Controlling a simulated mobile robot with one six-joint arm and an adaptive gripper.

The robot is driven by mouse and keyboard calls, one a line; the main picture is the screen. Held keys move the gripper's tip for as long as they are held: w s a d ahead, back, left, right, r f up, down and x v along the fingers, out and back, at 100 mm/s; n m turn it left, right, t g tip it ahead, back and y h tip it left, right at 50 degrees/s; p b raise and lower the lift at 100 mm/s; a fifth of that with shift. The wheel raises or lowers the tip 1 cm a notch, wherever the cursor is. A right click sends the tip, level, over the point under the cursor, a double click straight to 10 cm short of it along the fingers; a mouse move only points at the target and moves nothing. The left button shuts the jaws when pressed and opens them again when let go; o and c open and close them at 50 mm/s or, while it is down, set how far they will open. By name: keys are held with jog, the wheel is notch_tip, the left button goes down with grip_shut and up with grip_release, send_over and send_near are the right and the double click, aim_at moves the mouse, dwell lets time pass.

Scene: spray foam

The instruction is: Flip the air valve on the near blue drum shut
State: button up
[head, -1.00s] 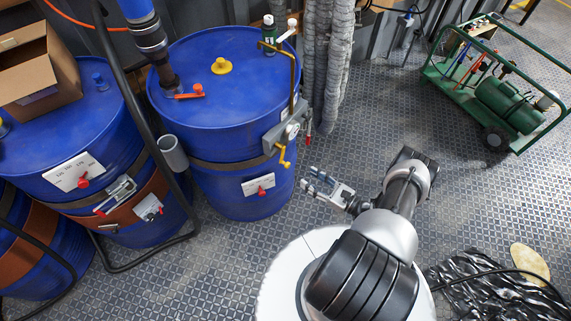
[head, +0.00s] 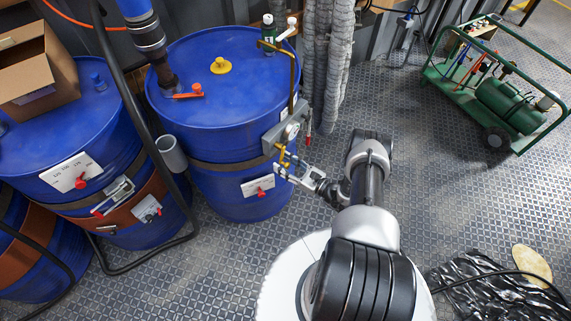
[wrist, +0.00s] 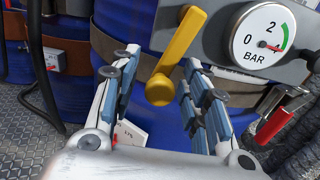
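The near blue drum (head: 235,100) stands upright with a grey valve panel (head: 285,132) on its right side. A yellow valve handle (head: 283,157) hangs from the panel; in the wrist view this handle (wrist: 178,52) slants down and left to a rounded end. My gripper (head: 281,166) is open at the handle. In the wrist view my gripper (wrist: 161,60) has a finger on each side of the handle, with visible gaps. A round gauge (wrist: 263,38) marked BAR sits right of the handle. I cannot tell the handle's depth between the fingers exactly.
A second blue drum (head: 85,130) with a cardboard box (head: 45,75) stands left. A green cart (head: 500,90) is at the back right.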

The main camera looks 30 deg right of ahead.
grip_shut()
dwell(0.3)
dwell(0.3)
